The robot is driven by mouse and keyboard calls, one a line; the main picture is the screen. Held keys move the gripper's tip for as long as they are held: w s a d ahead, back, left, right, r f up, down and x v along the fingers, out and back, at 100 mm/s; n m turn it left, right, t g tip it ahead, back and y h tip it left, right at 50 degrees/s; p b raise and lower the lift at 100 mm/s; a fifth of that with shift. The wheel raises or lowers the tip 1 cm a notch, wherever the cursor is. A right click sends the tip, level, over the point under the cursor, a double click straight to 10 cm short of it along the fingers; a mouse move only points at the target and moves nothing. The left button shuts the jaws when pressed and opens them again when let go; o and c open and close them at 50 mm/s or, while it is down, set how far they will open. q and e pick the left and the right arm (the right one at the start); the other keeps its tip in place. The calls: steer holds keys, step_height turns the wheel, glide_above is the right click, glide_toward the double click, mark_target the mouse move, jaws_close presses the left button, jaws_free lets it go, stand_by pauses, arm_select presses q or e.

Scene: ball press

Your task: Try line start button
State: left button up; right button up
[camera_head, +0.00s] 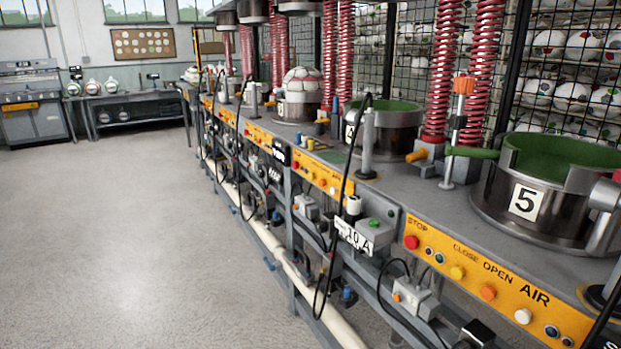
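A long press line runs along the right side. The nearest yellow control panel (490,275) has a red button (411,242) under the word STOP, a yellow button (457,272), an orange button (487,292) and a white button (522,316). It reads CLOSE, OPEN and AIR. A green button (374,223) sits on a grey box left of this panel, above a white plate (354,236) reading 10 A. I cannot read a line start label on any button. A partly cut-off sign starting with S shows at the bottom right corner. Neither gripper is in view.
The nearest press mould (526,202) bears a number 5. Red springs (443,70) rise behind it. Hanging black cables (345,180) and a pale pipe (262,235) run along the line's front. The floor (130,240) on the left is clear. A workbench (130,112) stands far back.

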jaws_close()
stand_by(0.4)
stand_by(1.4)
